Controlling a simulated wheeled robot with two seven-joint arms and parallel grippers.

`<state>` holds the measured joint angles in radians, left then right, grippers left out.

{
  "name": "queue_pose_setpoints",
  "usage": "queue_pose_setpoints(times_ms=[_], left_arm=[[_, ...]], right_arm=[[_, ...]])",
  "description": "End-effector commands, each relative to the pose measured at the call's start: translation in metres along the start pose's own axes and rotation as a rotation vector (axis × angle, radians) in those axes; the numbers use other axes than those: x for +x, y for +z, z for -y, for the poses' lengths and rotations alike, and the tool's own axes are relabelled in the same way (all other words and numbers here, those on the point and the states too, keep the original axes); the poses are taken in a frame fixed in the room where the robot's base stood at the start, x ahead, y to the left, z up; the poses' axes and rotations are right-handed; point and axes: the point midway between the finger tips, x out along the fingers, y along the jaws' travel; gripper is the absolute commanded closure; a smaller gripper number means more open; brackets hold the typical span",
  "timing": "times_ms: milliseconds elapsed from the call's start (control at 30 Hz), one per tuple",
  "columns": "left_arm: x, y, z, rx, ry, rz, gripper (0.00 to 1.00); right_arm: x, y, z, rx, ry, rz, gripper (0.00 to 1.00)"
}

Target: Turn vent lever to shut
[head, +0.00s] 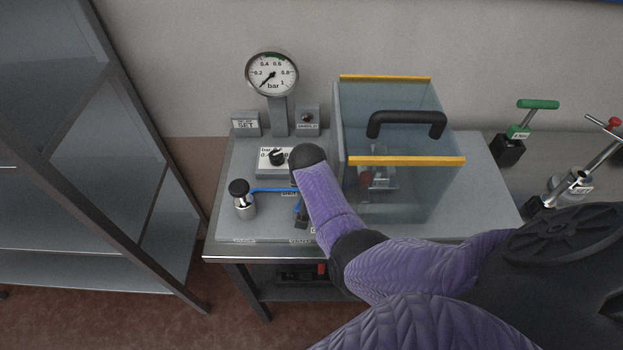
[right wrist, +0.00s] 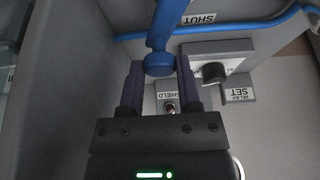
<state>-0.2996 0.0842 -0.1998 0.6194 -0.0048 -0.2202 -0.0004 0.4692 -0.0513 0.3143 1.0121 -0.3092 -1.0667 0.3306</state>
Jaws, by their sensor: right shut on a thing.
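The blue vent lever (right wrist: 166,28) comes down from the top of the right wrist view and ends in a rounded tip. My right gripper (right wrist: 159,76) has its two dark fingers on either side of that tip and is shut on it. A "SHUT" label (right wrist: 198,18) lies just right of the lever in that view. In the head view my purple right arm reaches over the bench and covers the right gripper and most of the lever area. My left gripper is not in view.
A pressure gauge (head: 272,73) stands at the back of the bench (head: 228,219). A clear shield box (head: 405,120) with a black handle is right of my arm. A blue hose (head: 268,190) leads from a metal fitting (head: 243,205). A steel shelf (head: 75,190) stands at left.

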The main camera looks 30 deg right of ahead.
Motion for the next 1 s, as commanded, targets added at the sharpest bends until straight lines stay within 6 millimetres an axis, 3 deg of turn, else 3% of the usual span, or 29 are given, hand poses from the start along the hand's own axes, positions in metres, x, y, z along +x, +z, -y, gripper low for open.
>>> queue_pose_setpoints(times_ms=[500,1000], left_arm=[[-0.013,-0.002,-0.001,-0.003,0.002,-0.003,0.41],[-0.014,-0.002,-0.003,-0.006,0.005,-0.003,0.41]], right_arm=[[0.002,-0.003,0.013,-0.3,-0.123,0.002,1.0],[0.002,-0.002,0.016,-0.359,-0.15,0.003,1.0]])
